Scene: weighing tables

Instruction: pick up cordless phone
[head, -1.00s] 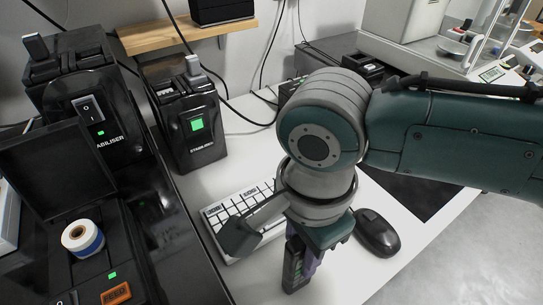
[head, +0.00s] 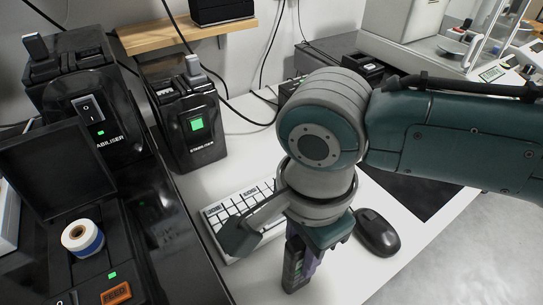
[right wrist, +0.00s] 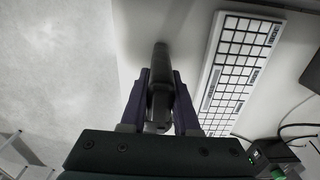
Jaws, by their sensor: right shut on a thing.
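The cordless phone (head: 293,268) is a dark handset standing roughly upright at the front of the white table, beside the keyboard. My right gripper (head: 304,258) is over it from above, with its fingers around the handset. In the right wrist view the phone (right wrist: 160,85) lies between the two purple fingers of my right gripper (right wrist: 161,88), which is shut on it. I cannot tell whether the phone's lower end touches the table. The arm and gripper hide part of the phone. My left gripper is not in view.
A white keyboard (head: 222,213) lies just left of the gripper, and a black mouse (head: 377,234) to its right. Black stabiliser boxes (head: 186,120) stand at the left. A label roll (head: 83,239) sits in a black device. The white table's front is mostly clear.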

